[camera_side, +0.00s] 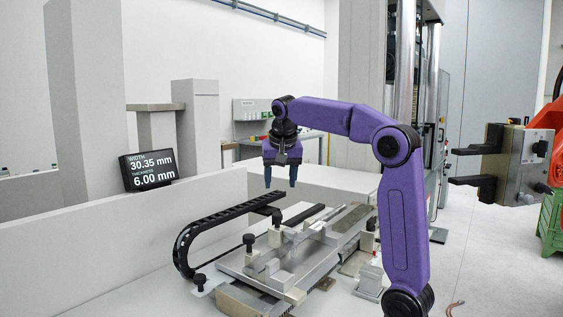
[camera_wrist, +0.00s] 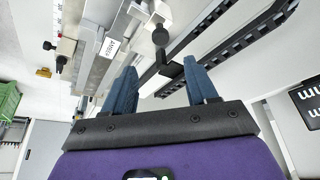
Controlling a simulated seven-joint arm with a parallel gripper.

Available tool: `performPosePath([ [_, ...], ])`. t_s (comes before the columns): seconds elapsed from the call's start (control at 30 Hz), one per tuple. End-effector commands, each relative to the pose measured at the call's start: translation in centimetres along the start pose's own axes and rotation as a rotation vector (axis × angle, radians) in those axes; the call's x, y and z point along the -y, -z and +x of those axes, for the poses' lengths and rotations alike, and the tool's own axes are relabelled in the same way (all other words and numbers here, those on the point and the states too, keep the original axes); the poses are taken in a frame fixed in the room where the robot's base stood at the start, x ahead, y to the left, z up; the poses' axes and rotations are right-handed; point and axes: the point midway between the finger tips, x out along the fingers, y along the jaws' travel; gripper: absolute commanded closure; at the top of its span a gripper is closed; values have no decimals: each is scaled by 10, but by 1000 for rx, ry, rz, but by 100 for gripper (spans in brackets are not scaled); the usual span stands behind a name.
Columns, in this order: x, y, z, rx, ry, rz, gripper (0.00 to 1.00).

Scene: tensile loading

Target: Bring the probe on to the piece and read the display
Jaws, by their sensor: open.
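The black display (camera_side: 148,170) stands on the wall ledge at left and reads width 30.35 mm, thickness 6.00 mm. Part of it shows at the right edge of the wrist view (camera_wrist: 306,102). My gripper (camera_side: 280,179) is open and empty, fingers pointing down, above the measuring fixture (camera_side: 318,262). In the wrist view its blue fingers (camera_wrist: 160,72) lie either side of a black arm with a round knob (camera_wrist: 160,36), seemingly the probe. I cannot tell the height gap. A flat metal bar with a white label (camera_wrist: 110,47) lies beside it, perhaps the piece.
A black cable chain (camera_side: 187,240) curves along the left of the fixture. Several black knobs stand up around it, one at the front left (camera_side: 200,280). A low wall (camera_side: 110,230) runs behind. Another machine's dark jaws (camera_side: 480,170) are at far right.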

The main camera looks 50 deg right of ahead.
Motion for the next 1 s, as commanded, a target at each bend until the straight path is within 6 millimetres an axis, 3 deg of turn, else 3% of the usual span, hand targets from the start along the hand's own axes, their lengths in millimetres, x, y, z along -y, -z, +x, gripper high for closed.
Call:
performPosePath([
  [0.13, 0, 1, -30, -4, 3, 0, 42],
  [0.33, 0, 1, -50, -2, 0, 1, 42],
  [1.0, 0, 0, -55, 0, -1, 1, 42],
])
